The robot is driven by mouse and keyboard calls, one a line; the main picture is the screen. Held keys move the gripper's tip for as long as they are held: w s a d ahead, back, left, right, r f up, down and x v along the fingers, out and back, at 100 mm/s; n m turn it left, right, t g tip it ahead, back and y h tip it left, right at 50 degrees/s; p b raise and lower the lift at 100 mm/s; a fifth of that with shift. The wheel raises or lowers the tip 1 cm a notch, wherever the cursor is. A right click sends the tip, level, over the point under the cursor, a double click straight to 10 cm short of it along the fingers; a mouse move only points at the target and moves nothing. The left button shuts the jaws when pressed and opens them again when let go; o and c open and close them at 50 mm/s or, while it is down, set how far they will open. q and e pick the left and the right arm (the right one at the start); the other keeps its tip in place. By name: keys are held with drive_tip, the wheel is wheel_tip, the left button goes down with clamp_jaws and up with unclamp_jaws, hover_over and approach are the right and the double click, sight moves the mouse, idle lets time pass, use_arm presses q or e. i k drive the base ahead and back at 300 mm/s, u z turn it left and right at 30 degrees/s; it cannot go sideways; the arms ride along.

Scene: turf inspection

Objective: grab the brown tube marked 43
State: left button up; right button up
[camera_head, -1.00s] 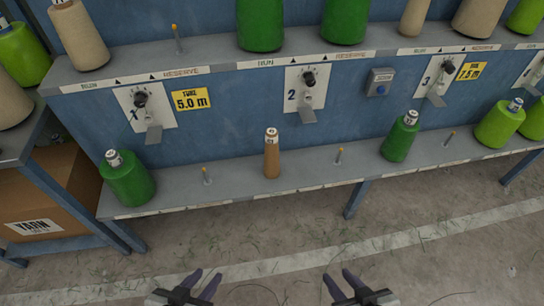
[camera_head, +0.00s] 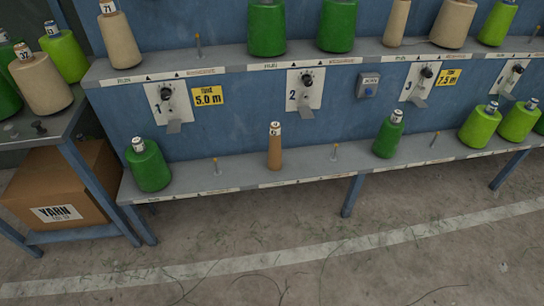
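A slim brown tube (camera_head: 275,150) stands upright on the lower shelf, below the panel numbered 2. A white label wraps its top; its number is too small to read with certainty. Another narrow tan tube (camera_head: 396,22) stands on the upper shelf, cut off by the top edge. Neither of my grippers shows in the head view now.
The lower shelf (camera_head: 235,178) also holds green cones (camera_head: 149,166) (camera_head: 388,136) and short bare pegs (camera_head: 333,152). A tan cone marked 71 (camera_head: 119,40) stands on the upper shelf. A side table (camera_head: 50,125) with cones and a yarn box (camera_head: 60,190) are at left.

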sight(274, 155)
drive_tip(key=u, duration=0.6)
drive_tip(key=i, duration=1.05)
drive_tip(key=u, duration=0.15)
